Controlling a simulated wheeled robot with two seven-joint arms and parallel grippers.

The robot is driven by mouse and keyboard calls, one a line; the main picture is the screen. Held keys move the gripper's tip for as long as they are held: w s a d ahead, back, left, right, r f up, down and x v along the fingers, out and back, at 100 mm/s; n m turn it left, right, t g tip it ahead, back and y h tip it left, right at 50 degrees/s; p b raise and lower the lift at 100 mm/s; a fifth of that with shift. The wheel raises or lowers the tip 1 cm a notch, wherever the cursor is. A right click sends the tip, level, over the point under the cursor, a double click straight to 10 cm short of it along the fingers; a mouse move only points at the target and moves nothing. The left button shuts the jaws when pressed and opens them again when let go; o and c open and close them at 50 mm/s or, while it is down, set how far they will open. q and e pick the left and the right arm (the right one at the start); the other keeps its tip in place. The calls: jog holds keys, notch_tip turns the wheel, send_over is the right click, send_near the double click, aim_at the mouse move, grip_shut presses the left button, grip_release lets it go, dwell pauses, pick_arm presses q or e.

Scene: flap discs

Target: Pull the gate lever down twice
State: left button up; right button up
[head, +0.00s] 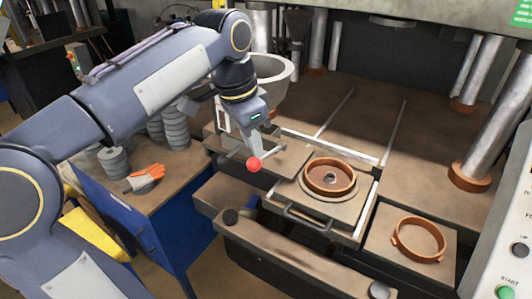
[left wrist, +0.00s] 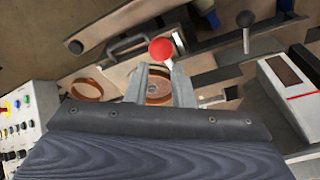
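The lever's red ball knob (head: 255,165) is at the front left of the press, by the end of a grey bar. The red knob (left wrist: 161,50) also shows in the left wrist view, just beyond my fingertips and roughly in line with the gap between them. My left gripper (head: 251,143) points down, right above and behind the knob in the head view. Its two fingers (left wrist: 160,72) are apart with nothing gripped between them. I cannot tell whether a fingertip touches the knob. Most of the lever's shaft is hidden. My right gripper is not in view.
An orange-brown ring (head: 330,177) sits on the drawer plate, and another ring (head: 418,240) lies on the right plate. A control panel is right.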

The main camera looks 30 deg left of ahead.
aim_at(251, 160)
pick_arm(q)
notch_tip(251, 160, down, 11)
jog(key=b, duration=0.7)
jog(key=shift+r+b, duration=0.2)
jog(key=shift+b, duration=0.1)
dwell(0.4)
jog(key=shift+r, duration=0.1)
notch_tip(251, 160, up, 4)
jog(key=p, duration=0.3)
jog(key=shift+p, duration=0.4)
notch_tip(251, 160, up, 7)
jog(key=p, duration=0.6)
jog(key=shift+f+p, duration=0.2)
jog(key=shift+p, duration=0.1)
jog(key=shift+f, duration=0.1)
